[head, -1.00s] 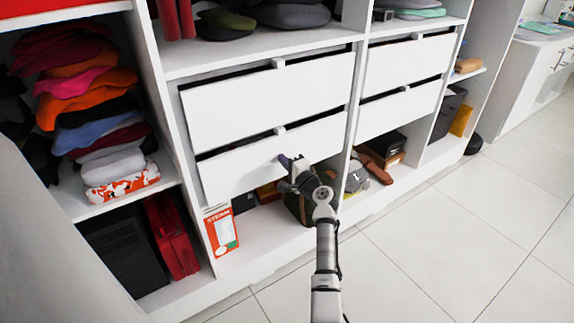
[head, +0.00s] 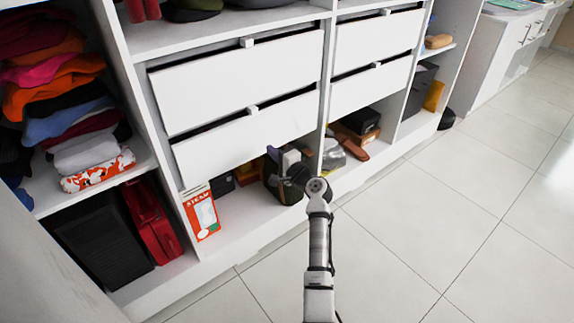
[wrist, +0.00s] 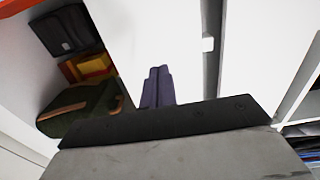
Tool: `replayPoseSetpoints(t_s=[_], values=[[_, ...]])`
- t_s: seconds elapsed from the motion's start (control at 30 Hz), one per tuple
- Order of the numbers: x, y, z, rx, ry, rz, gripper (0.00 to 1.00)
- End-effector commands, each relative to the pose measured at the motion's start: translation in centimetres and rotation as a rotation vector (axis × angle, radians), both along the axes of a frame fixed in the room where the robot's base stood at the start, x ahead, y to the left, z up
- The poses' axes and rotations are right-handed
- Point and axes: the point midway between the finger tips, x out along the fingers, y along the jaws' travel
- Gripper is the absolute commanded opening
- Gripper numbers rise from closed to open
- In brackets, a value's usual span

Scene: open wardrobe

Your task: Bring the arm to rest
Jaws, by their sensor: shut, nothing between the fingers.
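My gripper (head: 272,154) is in front of the lower left white drawer (head: 246,136), near its bottom edge. In the wrist view my gripper (wrist: 157,86) shows as two dark purple fingers pressed together, with nothing between them. The drawer's white front (wrist: 160,35) lies beyond the fingertips. I cannot tell whether the fingertips touch it. My arm reaches up from the bottom of the head view, and the wrist hides part of the bottom compartment.
An upper left drawer (head: 240,80) and two right drawers are beside it. Below stand a dark green bag (head: 284,190), an orange-white box (head: 201,214) and brown shoes (head: 349,146). Folded clothes (head: 70,110) fill the left shelf. The tiled floor (head: 440,210) at right is clear.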

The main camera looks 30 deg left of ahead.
Motion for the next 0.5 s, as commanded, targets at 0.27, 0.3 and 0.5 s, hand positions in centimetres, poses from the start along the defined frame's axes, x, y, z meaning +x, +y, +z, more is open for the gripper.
replayPoseSetpoints(t_s=[0.27,0.3,0.5], values=[[-1.7,-4.6,-0.1,-0.001,-0.001,0.000,0.00],[-1.8,-5.0,-0.2,-0.001,0.000,-0.001,0.00],[-2.1,-5.7,-0.1,-0.001,0.000,0.000,0.00]])
